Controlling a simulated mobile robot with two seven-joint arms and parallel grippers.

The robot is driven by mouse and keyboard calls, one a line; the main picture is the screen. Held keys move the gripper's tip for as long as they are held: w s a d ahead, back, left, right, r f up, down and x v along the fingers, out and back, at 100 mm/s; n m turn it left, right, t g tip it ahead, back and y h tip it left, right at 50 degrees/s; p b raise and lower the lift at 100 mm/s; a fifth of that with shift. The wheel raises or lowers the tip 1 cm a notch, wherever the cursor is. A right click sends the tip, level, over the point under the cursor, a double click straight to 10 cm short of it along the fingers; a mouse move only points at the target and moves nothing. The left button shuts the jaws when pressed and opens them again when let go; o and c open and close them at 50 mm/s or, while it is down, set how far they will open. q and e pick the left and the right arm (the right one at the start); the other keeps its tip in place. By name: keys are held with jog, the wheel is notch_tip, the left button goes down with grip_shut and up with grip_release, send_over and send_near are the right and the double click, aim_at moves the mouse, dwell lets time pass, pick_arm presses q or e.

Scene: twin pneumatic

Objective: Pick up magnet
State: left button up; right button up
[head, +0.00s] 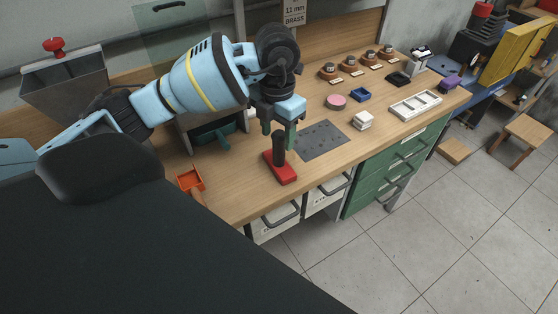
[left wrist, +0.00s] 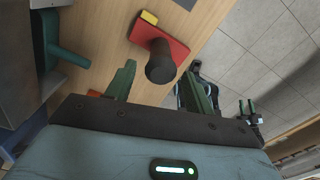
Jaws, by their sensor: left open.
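The magnet, which I take to be the red block with an upright black handle (head: 281,168), stands on the wooden bench near its front edge. It also shows in the left wrist view (left wrist: 172,46), with a small yellow part at one end of the red base. My left gripper (head: 278,136) is open, with its green fingers just above and behind the handle. In the left wrist view, the handle top appears between and slightly beyond the two fingertips (left wrist: 158,76). No contact is visible. My right gripper is not recognizable in either view.
A dark plate (head: 321,140) lies right of the magnet. An orange tray (head: 190,180) lies to its left, and a green tool (head: 213,133) is behind. A pink disc (head: 336,101), a blue tray (head: 360,94) and a white block (head: 363,121) stand farther right.

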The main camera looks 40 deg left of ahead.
aim_at(279, 143)
pick_arm(q)
jog(key=f, duration=0.4)
jog(key=shift+w+f, duration=0.2)
jog(key=shift+w, duration=0.1)
jog(key=c, duration=1.1)
grip_shut()
jog(key=shift+r, duration=0.15)
